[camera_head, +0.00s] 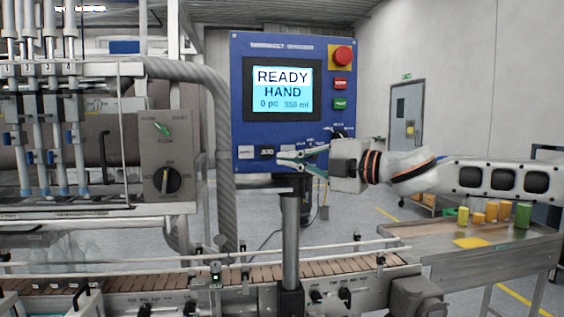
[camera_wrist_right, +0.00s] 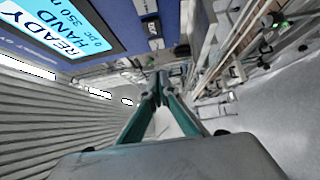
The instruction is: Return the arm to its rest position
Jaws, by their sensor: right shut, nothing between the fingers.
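My right gripper (camera_head: 281,162) reaches in from the right and its green-edged fingers are in front of the lower part of the blue control panel (camera_head: 240,110). The fingertips are close to the row of buttons (camera_head: 266,152); whether they touch the panel I cannot tell. In the right wrist view the gripper (camera_wrist_right: 160,80) is shut with nothing held, and the panel (camera_wrist_right: 180,12) is at the top. The panel screen (camera_head: 282,90) reads READY, HAND, 0 pc and 350 ml. My left gripper is not in view.
A grey switch box (camera_head: 167,150) with knobs and several filling nozzles (camera_head: 45,130) stand at left. A conveyor (camera_head: 250,275) runs across the front, with a post (camera_head: 290,230) under the panel. A side table (camera_head: 500,244) at right holds several yellow, orange and green containers.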

